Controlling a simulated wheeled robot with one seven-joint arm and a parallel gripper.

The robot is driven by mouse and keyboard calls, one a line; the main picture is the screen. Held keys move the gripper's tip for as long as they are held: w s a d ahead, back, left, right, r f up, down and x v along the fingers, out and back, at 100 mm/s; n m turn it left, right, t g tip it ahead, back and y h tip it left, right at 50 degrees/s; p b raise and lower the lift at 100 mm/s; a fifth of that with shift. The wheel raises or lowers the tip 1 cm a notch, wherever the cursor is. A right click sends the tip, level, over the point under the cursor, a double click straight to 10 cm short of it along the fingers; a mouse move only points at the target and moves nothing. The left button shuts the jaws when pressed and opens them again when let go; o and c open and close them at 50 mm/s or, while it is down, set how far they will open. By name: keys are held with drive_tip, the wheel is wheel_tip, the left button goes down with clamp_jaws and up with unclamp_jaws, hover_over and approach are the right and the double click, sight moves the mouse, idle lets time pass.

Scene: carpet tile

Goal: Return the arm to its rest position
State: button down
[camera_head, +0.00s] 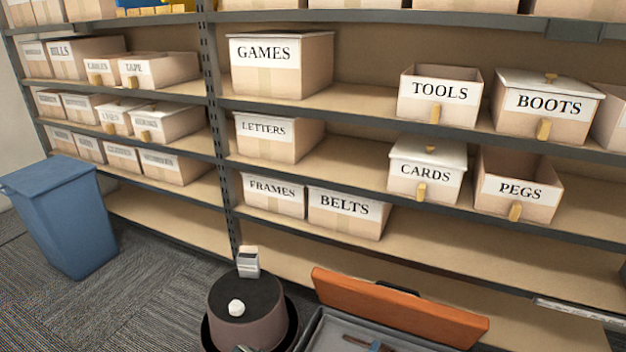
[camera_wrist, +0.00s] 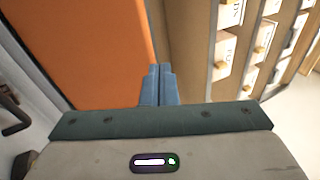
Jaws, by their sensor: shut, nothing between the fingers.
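My gripper (camera_wrist: 157,85) shows in the wrist view with its two blue-grey fingers together and nothing between them. It points toward an orange panel (camera_wrist: 85,50) on the left and shelf boxes (camera_wrist: 228,50) on the right. The distance to these is hard to tell, and no contact shows. The rest position itself is not marked in either view.
An open case with an orange lid (camera_head: 400,309) lies at the bottom of the head view. Left of it stands a round dark-topped thing (camera_head: 262,292) with small items on it. A blue bin (camera_head: 68,222) stands left. Shelves (camera_head: 350,100) hold labelled boxes. Carpet (camera_head: 140,295) is clear between bin and round thing.

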drive_tip(key=s+d+r+m+g+h+p, duration=0.1)
drive_tip(key=s+d+r+m+g+p, duration=0.2)
drive_tip(key=r+m+g, duration=0.55)
drive_tip(key=s+d+r+m+g+h+p, duration=0.1)
drive_tip(key=s+r+m+g+p, duration=0.35)
drive_tip(key=r+m, duration=0.6)
drive_tip(key=s+d+r+m+g+h+p, duration=0.15)
drive_tip(key=r+m+g+p, duration=0.25)
drive_tip(key=r+m+g, duration=0.6)
drive_tip(key=s+a+r+m+t+y+p, duration=0.2)
drive_tip(key=r+m+y+p, duration=0.3)
drive_tip(key=r, duration=0.6)
drive_tip(key=s+a+r+m+t+y+p, duration=0.2)
drive_tip(key=s+r+m+y+p, duration=0.3)
drive_tip(key=r, duration=0.6)
drive_tip(key=s+a+r+m+t+y+p, duration=0.3)
drive_tip(key=r+m, duration=0.4)
drive_tip(key=r, duration=0.4)
drive_tip(key=shift+s+a+r+m+y+p, duration=0.25)
drive_tip(key=shift+s+a+y+p, duration=0.4)
drive_tip(key=shift+y+p, duration=0.4)
drive_tip(key=shift+d, duration=0.1)
